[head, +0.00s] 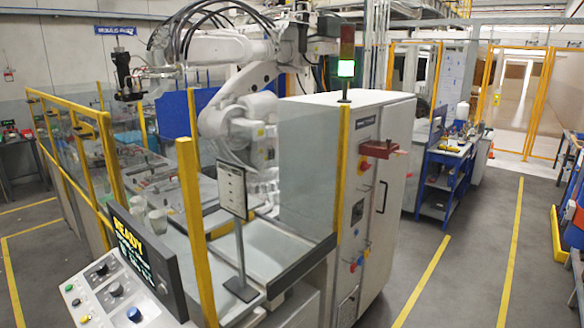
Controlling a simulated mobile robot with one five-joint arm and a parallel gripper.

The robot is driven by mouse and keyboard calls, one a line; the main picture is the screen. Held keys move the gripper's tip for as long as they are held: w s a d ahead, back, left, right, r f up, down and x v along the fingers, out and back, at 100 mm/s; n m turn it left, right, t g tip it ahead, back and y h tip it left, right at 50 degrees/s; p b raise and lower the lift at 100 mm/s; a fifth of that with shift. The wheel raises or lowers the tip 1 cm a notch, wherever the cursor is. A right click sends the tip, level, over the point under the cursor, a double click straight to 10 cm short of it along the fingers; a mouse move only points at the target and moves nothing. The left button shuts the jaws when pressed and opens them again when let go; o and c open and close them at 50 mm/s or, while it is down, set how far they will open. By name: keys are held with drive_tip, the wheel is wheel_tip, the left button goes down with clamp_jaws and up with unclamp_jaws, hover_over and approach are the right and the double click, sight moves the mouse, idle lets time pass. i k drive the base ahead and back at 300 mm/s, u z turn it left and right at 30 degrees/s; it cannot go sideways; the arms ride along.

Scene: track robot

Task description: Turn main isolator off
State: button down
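A tall light-grey control cabinet (395,185) stands right of the fenced cell. A red block-like handle (379,148) juts out from the upper part of its front. Just below and left of it is a small round red and yellow control (364,164). I cannot tell which of these is the main isolator, nor read its on or off position. A dark label (366,122) sits above them. Small coloured knobs (357,263) are lower on the cabinet. My gripper is not in view.
A console (105,290) with knobs and a screen (140,255) reading "READY" is at front left. A large white industrial robot (235,110) stands behind glass with yellow posts (195,215). A blue workbench (445,175) is beyond the cabinet. The floor (470,260) right of it is clear.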

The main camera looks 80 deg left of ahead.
sight(364, 166)
drive_tip(key=u, duration=2.3)
drive_tip(key=i, duration=1.7)
drive_tip(key=k, duration=0.5)
drive_tip(key=z, duration=0.3)
drive_tip(key=i, duration=0.5)
drive_tip(key=u, duration=0.75)
